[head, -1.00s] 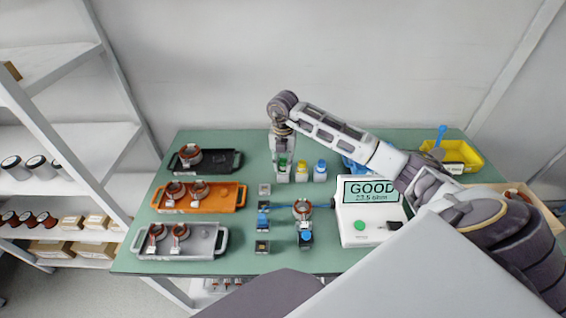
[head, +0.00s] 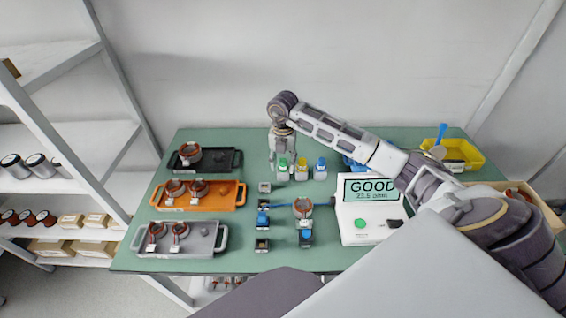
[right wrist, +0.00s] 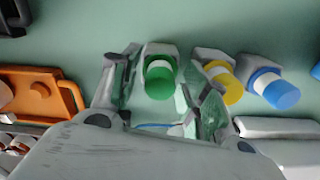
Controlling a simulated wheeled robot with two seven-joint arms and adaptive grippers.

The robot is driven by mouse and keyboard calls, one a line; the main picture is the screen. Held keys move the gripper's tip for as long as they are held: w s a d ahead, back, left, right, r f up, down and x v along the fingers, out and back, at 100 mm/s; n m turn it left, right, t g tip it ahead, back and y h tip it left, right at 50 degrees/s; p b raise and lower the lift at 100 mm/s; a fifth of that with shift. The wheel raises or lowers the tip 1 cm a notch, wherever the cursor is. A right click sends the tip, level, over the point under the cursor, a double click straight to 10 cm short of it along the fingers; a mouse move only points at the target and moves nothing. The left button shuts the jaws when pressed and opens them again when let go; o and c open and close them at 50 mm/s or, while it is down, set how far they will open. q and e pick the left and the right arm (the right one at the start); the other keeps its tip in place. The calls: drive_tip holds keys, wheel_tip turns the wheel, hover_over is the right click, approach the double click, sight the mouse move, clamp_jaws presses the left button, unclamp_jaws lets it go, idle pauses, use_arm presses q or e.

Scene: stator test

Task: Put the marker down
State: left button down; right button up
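The green-capped marker (head: 282,163) stands in its grey holder at the back middle of the table. It also shows in the right wrist view (right wrist: 160,80), between my fingers. My right gripper (head: 283,150) points down over it and is open, a finger on each side with gaps between; it shows in the right wrist view too (right wrist: 163,70). The yellow-capped marker (head: 301,165) and the blue-capped marker (head: 320,165) stand in holders just to the right. The right finger is close to the yellow marker's holder. My left gripper is not in view.
Left on the table are black (head: 228,160), orange (head: 228,196) and grey (head: 208,245) trays with copper-wound stators. A tester (head: 370,222) reading GOOD stands right of a fixture with a stator (head: 303,207). A yellow bin (head: 468,155) is at the back right.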

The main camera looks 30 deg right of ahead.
drive_tip(key=shift+r, duration=0.5)
wheel_tip(320, 180, up, 4)
drive_tip(key=shift+r, duration=0.15)
wheel_tip(320, 180, up, 6)
drive_tip(key=shift+f, duration=0.25)
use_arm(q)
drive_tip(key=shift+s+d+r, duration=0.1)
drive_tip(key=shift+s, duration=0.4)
use_arm(e)
wheel_tip(320, 180, up, 2)
drive_tip(key=shift+r, duration=0.1)
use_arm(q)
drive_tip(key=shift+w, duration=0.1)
use_arm(e)
drive_tip(key=shift+d, duration=0.15)
